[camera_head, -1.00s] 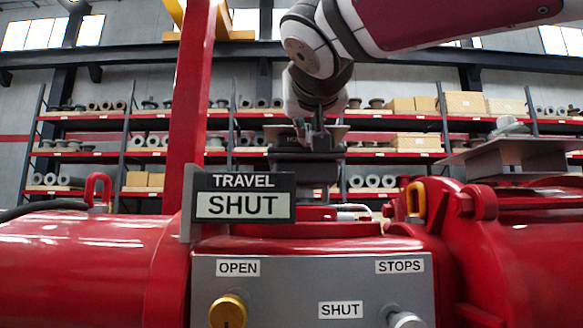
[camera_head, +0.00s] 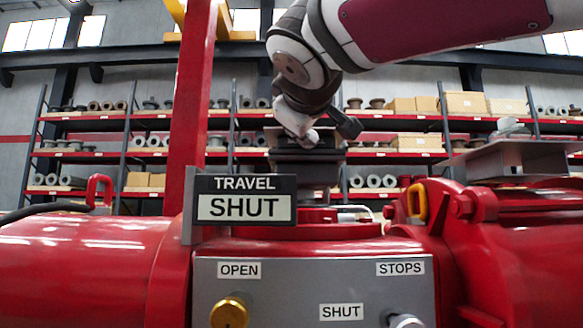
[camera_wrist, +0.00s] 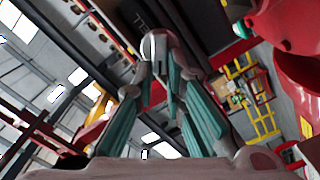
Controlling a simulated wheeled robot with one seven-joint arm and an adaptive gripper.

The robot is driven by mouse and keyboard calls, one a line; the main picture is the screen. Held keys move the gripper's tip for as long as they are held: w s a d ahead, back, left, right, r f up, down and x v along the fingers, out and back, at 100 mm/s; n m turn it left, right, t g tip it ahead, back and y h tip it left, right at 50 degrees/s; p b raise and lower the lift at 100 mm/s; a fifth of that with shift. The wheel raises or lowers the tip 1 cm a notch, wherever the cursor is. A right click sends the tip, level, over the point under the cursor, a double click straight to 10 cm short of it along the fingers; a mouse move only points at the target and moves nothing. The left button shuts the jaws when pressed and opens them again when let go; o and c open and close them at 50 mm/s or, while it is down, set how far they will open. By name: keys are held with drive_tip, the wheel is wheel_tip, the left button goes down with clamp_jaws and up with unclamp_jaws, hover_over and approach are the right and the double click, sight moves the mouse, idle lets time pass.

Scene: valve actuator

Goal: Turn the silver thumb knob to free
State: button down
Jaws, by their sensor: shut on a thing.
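My gripper shows in the head view (camera_head: 307,138) at the dark block (camera_head: 304,162) on top of the red actuator. In the wrist view its two teal-padded fingers (camera_wrist: 160,70) come together at the far end. They are shut on a shiny grey piece, which looks like the silver thumb knob (camera_wrist: 152,48). The fingers and my wrist hide most of the knob.
A TRAVEL sign reading SHUT (camera_head: 243,207) stands in front. Below it, a grey panel (camera_head: 280,288) carries a brass knob (camera_head: 229,312) and another silver knob (camera_head: 405,321) under STOPS. A red post (camera_head: 190,110) rises at left. A grey plate (camera_head: 515,157) lies at right.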

drive_tip(key=shift+a+f+n, duration=0.1)
drive_tip(key=shift+n, duration=0.9)
drive_tip(key=c, duration=1.6)
unclamp_jaws()
drive_tip(key=shift+c, duration=0.2)
drive_tip(key=s, duration=1.2)
